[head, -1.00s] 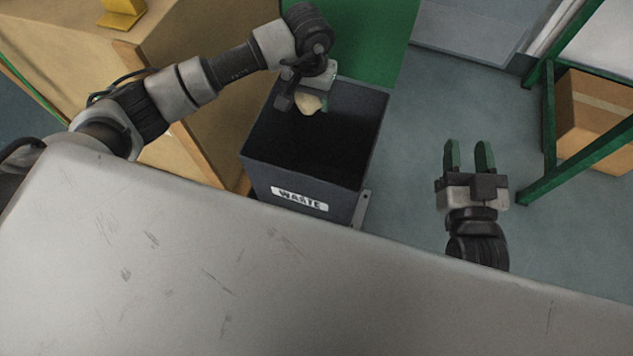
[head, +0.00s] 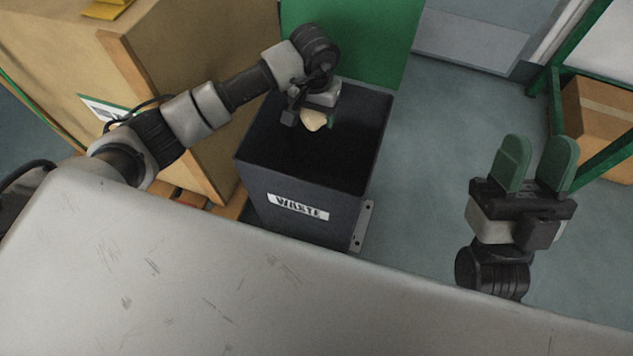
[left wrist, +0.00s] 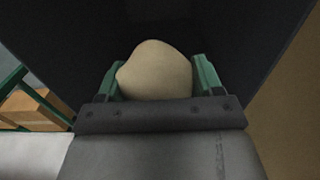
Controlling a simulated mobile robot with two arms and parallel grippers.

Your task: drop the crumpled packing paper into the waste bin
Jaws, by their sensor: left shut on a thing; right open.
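The crumpled packing paper (head: 313,121) is a small beige lump. My left gripper (head: 318,117) is shut on it and holds it over the open mouth of the waste bin. In the left wrist view the paper (left wrist: 156,71) sits between the green fingers of my left gripper (left wrist: 158,82), with dark bin interior around it. The waste bin (head: 285,192) is dark grey, square and open-topped, with a white WASTE label. Its floor is too dark to make out. My right gripper (head: 537,167) is open and empty, to the right of the bin.
A grey scratched surface (head: 200,270) fills the foreground. A large tan crate (head: 190,60) stands left of the bin, and a green panel (head: 370,35) behind it. A green-framed rack (head: 557,100) with a cardboard box (head: 600,120) is at right. Floor between bin and rack is clear.

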